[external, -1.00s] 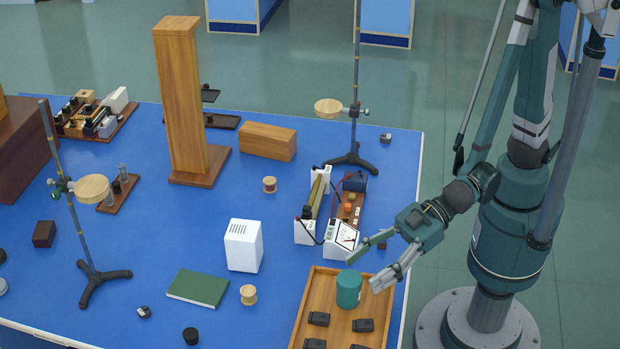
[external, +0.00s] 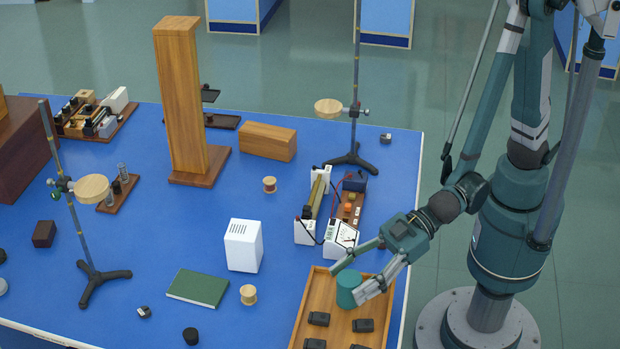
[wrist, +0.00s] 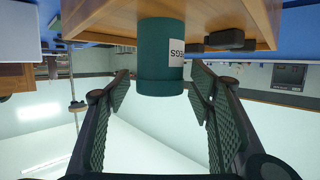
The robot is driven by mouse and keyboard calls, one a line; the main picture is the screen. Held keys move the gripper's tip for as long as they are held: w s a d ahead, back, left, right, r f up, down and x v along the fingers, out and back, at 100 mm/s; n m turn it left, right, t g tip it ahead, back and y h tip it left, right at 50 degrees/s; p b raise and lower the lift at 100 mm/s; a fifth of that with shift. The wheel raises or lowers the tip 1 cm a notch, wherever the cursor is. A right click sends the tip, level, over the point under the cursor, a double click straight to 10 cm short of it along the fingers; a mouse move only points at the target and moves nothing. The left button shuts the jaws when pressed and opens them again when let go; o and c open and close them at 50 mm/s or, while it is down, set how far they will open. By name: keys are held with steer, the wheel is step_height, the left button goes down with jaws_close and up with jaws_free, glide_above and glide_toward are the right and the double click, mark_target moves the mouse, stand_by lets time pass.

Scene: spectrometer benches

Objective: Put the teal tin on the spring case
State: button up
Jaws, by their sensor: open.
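The teal tin (external: 348,291) stands upright on the wooden tray (external: 302,322) at the front right of the blue table. In the wrist view, which is upside down, the tin (wrist: 160,60) shows a white label with dark letters. My gripper (external: 347,284) is open, with one finger on each side of the tin. In the wrist view both fingers of the gripper (wrist: 160,93) stand clear of the tin's sides, and the tin is between and beyond them. I cannot tell for sure which object is the spring case; a plain wooden box (external: 267,142) lies farther back.
Several black blocks (external: 319,319) lie on the tray near the tin. Meters and a wired board (external: 342,240) stand just behind the tray. A white box (external: 243,245), a green book (external: 198,287), a tall wooden column (external: 180,95) and two stands (external: 352,157) occupy the table.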

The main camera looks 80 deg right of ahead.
steer(key=shift+w+a+f, duration=0.1)
steer(key=shift+w+a, duration=0.1)
steer(key=shift+w, duration=0.05)
stand_by(0.4)
steer(key=c, duration=1.2)
steer(key=shift+o, duration=0.2)
steer(key=shift+r+p, duration=1.55)
steer(key=shift+r, duration=3.45)
